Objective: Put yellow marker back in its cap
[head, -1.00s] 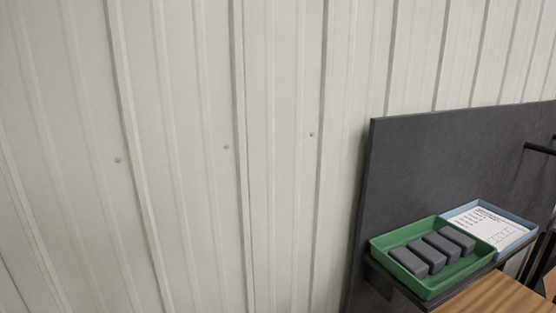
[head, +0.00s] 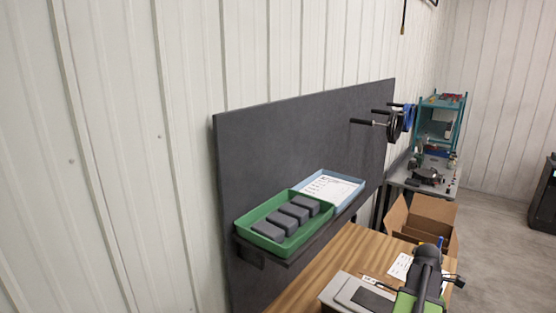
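I see no yellow marker and no cap in the head view. My gripper is not in view. A wooden workbench (head: 345,250) shows at the lower middle, cut off by the bottom edge. A black and green device (head: 426,270) stands on it at the lower right, partly cut off. A grey box-like item (head: 345,292) lies beside it. A small blue upright thing near the device is too small to make out.
A green tray (head: 247,236) with several dark grey blocks and a blue tray (head: 357,184) with a printed sheet sit on a shelf at the dark panel (head: 290,135). An open cardboard box (head: 430,212) and teal rack (head: 442,110) stand beyond.

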